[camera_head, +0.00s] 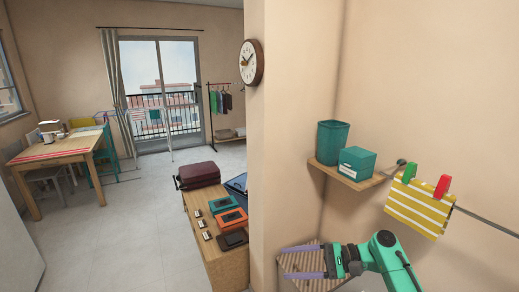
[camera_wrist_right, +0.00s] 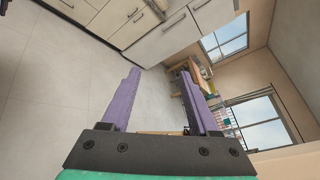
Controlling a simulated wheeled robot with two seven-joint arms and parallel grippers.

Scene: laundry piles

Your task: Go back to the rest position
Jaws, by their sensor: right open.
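My right gripper (camera_head: 303,262) is at the lower right of the head view, with its two purple fingers spread and nothing between them. It also shows in the right wrist view (camera_wrist_right: 163,100), open and empty, with floor and furniture beyond it. It is in front of a slatted brown surface (camera_head: 300,257) near the wall corner; whether it touches that is unclear. My left gripper is not in view.
A shelf (camera_head: 352,180) holds a green bin (camera_head: 332,142) and a teal box (camera_head: 357,162). A yellow striped cloth (camera_head: 419,210) hangs by red and green pegs on a line. A wall pillar (camera_head: 283,130) stands left of my right arm. A low wooden cabinet (camera_head: 213,262) is beyond.

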